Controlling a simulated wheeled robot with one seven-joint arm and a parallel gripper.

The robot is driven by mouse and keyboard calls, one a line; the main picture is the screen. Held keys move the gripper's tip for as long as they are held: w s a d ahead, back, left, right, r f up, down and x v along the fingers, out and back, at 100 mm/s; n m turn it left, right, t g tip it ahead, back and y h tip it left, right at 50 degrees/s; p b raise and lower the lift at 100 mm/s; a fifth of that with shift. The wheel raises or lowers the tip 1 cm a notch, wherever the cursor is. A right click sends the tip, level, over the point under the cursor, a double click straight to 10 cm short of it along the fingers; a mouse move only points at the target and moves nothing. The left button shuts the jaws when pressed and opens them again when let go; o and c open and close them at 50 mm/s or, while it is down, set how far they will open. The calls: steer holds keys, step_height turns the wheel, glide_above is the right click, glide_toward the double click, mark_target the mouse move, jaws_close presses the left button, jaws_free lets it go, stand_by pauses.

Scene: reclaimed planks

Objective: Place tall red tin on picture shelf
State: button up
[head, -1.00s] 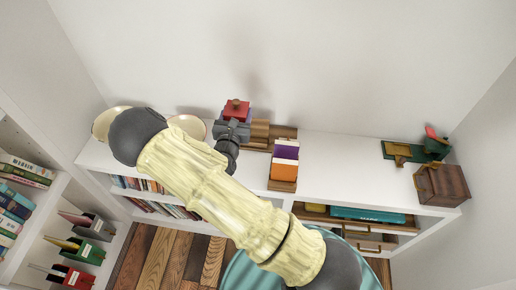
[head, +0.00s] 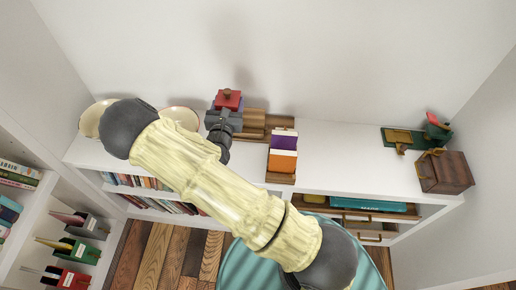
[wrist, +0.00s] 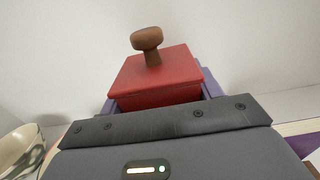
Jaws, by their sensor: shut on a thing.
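The red tin (head: 228,98), with a brown knob on top, stands upright at my gripper (head: 222,121), near the back wall above the white counter. In the wrist view the tin (wrist: 155,78) rises just beyond the dark gripper body (wrist: 165,140). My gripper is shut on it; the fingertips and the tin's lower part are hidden. A purple thing (wrist: 209,83) shows behind and beside the tin. A brown wooden ledge (head: 280,121) lies just right of the gripper; I cannot tell whether it is the picture shelf.
Two pale bowls (head: 180,117) stand left of the gripper. A wooden stand with purple and orange cards (head: 283,150) is to the right. Farther right are a green board (head: 397,136) and a brown box (head: 446,172). The counter (head: 345,150) between is clear.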

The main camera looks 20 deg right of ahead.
step_height(320, 180, down, 7)
steer(key=b, duration=0.6)
steer(key=shift+w+d+r, duration=0.1)
steer(key=shift+r, duration=0.05)
steer(key=shift+w, duration=0.1)
steer(key=shift+f, duration=0.45)
step_height(320, 180, down, 5)
steer(key=shift+f, duration=0.15)
steer(key=shift+f, duration=1.85)
steer(key=shift+f, duration=0.1)
